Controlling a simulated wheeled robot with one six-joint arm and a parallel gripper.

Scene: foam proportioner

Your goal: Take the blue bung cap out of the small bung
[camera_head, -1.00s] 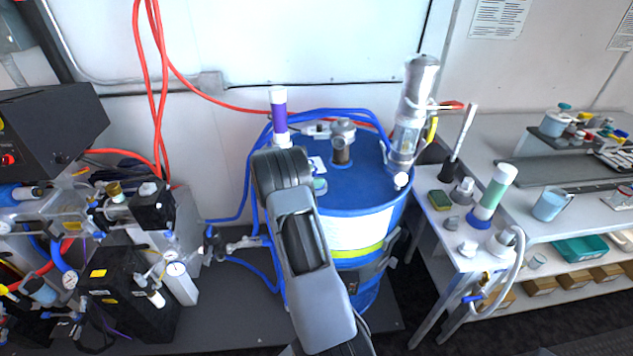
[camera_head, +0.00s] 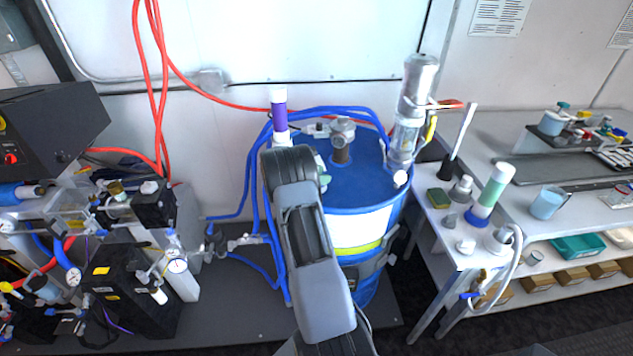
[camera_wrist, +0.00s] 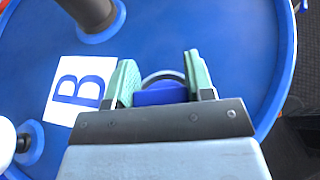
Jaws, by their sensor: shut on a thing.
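The blue bung cap (camera_wrist: 162,96) is between the green finger pads of my gripper (camera_wrist: 161,78) in the wrist view. My gripper is shut on it. A grey ring, apparently the small bung's rim (camera_wrist: 163,73), curves just beyond the cap on the blue drum top (camera_wrist: 225,45). I cannot tell whether the cap is still seated or lifted clear of the bung. In the head view my arm hides the cap and the bung.
A white card marked B (camera_wrist: 80,91) lies on the lid. A metal fitting (camera_head: 341,137) stands on the lid, and a clear cylinder (camera_head: 411,110) rises at its right. A purple tube (camera_head: 279,115) and blue hoses (camera_head: 250,190) are at the left. The lid's middle right is clear.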

